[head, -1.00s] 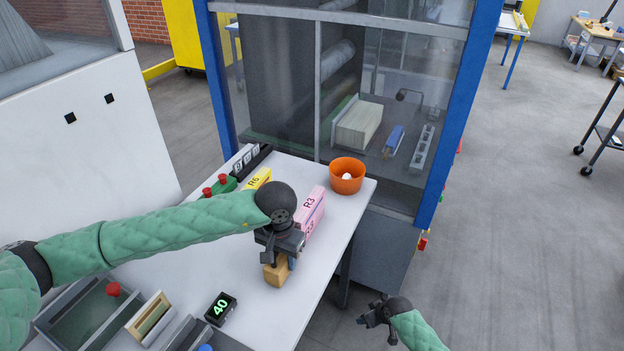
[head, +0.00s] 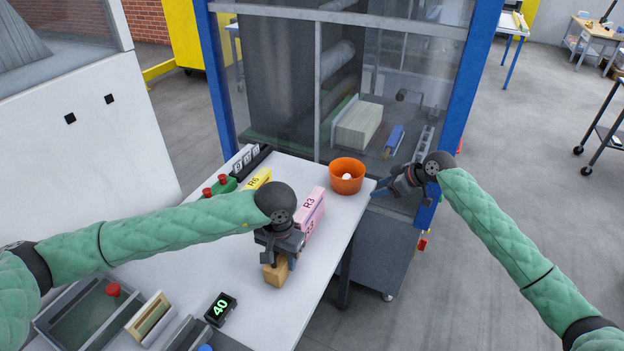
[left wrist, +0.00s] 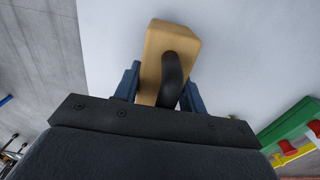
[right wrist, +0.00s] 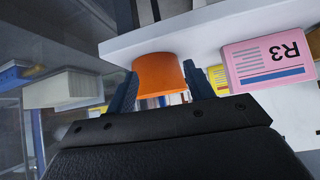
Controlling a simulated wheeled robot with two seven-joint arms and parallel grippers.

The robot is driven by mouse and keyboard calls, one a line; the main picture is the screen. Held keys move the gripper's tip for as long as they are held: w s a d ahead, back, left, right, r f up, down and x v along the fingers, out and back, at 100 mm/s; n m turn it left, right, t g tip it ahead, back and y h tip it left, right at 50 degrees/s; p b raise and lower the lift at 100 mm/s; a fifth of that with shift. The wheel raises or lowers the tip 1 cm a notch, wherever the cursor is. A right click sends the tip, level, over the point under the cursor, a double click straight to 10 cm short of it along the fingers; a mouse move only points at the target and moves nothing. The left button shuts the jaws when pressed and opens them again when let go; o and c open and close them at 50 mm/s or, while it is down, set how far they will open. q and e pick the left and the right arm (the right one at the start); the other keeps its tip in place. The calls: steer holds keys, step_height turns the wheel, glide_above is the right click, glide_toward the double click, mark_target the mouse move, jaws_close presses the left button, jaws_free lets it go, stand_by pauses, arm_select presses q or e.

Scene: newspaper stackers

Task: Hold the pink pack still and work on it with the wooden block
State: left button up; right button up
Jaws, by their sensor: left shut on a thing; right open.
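The pink pack (head: 309,212), marked R3, stands on the white table (head: 245,290) near its right edge, partly hidden behind my left gripper. In the right wrist view the pink pack (right wrist: 268,60) is at the upper right. My left gripper (head: 279,258) is shut on the wooden block (head: 275,273), just in front of the pack; the block (left wrist: 172,42) also shows between its fingers in the left wrist view. My right gripper (head: 384,189) is open and empty, off the table's right edge near the orange bowl (head: 346,177). The bowl (right wrist: 160,75) appears between its fingers in the right wrist view.
A yellow pack (head: 259,178) marked R6 stands behind my left gripper. The orange bowl holds something white. A black display (head: 220,309) reading 40 and a wooden-framed piece (head: 149,318) are at the front left. A glazed machine with a blue post (head: 466,90) stands behind the table.

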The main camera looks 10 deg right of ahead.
steer(key=a+r+n+g, duration=0.1)
steer(key=a+r+n, duration=0.1)
steer(key=a+r, duration=0.15)
step_height(320, 180, up, 5)
steer(key=n+g+h, duration=0.4)
steer(key=n+g, duration=0.1)
steer(key=n, duration=0.8)
glide_above(312, 212)
steer(key=w+d, duration=0.2)
steer(key=w, duration=0.4)
steer(key=shift+s+a+r, duration=0.15)
steer(key=shift+s+a, duration=0.05)
steer(key=shift+a, duration=0.05)
steer(key=n+h, duration=0.1)
steer(key=s+a+r+n+h, duration=0.1)
steer(key=shift+s+n, duration=0.1)
steer(key=shift+n, duration=0.2)
steer(key=shift+s+r+n+h, duration=0.2)
steer(key=shift+s+n+h, duration=0.15)
steer(key=shift+n+h, duration=0.35)
steer(key=shift+f, duration=0.45)
step_height(312, 212, down, 11)
steer(key=shift+f, duration=0.1)
